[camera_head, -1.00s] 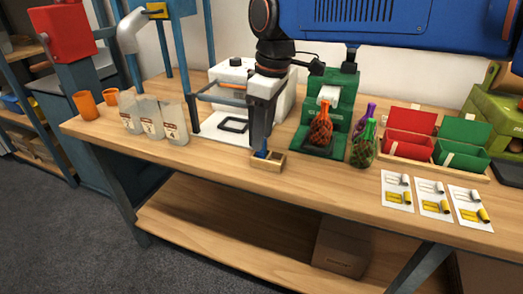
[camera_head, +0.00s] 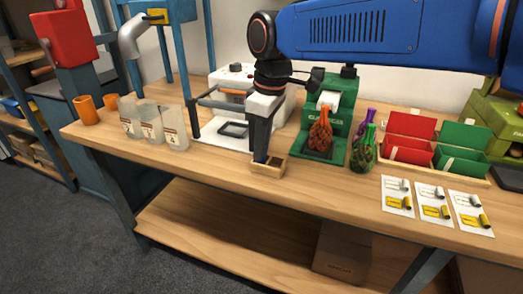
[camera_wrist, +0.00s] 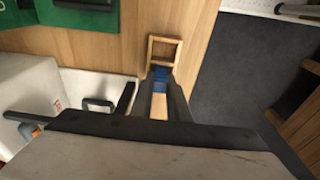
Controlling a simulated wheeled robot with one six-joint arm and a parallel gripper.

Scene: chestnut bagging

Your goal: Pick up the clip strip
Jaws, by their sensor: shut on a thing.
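The clip strip is the small blue piece (camera_wrist: 160,74) between my fingertips in the wrist view. My gripper (camera_wrist: 160,86) is shut on it, at the near side of a small two-part wooden holder (camera_wrist: 151,50). In the head view, my gripper (camera_head: 261,157) points straight down with its tips at the left compartment of the same holder (camera_head: 267,172). The strip is mostly hidden by the fingers there. I cannot tell whether it is clear of the holder's floor.
A white machine (camera_head: 215,132) stands behind and left of my gripper, and a green machine (camera_head: 337,125) to the right. Clear bags (camera_head: 152,125) stand at left. Filled net bags (camera_head: 364,150), red and green bins (camera_head: 404,150) and cards (camera_head: 397,195) are at right.

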